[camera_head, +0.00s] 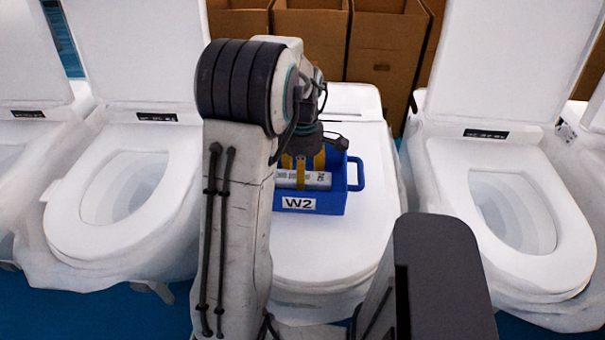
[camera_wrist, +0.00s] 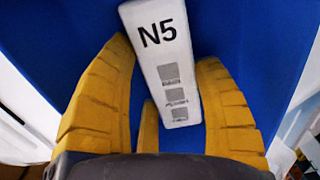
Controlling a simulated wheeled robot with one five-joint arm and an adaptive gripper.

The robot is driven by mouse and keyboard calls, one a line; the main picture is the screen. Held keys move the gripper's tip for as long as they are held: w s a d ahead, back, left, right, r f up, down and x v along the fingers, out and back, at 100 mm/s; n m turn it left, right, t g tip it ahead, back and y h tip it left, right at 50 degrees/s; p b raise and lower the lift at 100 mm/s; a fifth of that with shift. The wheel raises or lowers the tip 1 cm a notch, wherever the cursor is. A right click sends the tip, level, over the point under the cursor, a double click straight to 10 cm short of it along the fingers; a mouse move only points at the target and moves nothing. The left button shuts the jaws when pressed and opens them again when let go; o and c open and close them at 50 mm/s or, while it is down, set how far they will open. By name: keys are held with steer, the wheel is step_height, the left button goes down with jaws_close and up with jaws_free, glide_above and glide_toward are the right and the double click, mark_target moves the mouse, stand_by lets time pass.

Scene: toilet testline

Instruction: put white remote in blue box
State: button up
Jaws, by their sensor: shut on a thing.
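The white remote (camera_head: 318,179), marked N5, lies between the yellow fingers of my gripper (camera_head: 303,168). In the wrist view the remote (camera_wrist: 160,45) runs from the top edge down between the fingers (camera_wrist: 172,105), with blue behind it. My gripper is shut on the remote, pointing down into the blue box (camera_head: 330,204), which is labelled W2. The remote is within the box's outline, just behind its front wall. I cannot tell whether it touches the box floor. My arm hides the box's left part.
The box stands on the closed lid of the middle toilet (camera_head: 350,240). Open toilets stand at the left (camera_head: 125,190) and right (camera_head: 510,210). Cardboard boxes (camera_head: 385,40) stand behind. The lid's right and front parts are bare.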

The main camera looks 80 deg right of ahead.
steer(key=shift+f, duration=0.25)
steer(key=shift+f, duration=0.2)
steer(key=o, duration=1.2)
steer(key=shift+r, duration=0.15)
step_height(320, 180, up, 12)
